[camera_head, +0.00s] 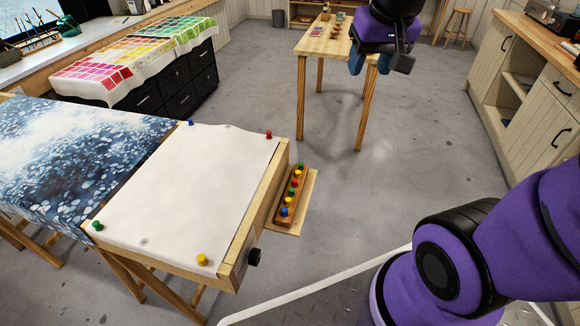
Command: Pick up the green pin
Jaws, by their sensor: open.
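A green pin (97,225) stands at the near left corner of the white cloth (190,190), which is stretched on a wooden frame. More green shows among the small pins in the wooden pin rack (278,217) on a ledge at the frame's right side. My gripper (370,65) is high at the top right of the view, open, with its blue fingertips apart and nothing seen between them. It is far from the cloth and the rack in the picture.
A yellow pin (202,260), a red pin (268,135) and a blue pin (190,122) mark the cloth's other corners. A black knob (254,257) juts from the frame. A small wooden table (312,45) stands behind. Grey floor (350,190) is clear right of the rack.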

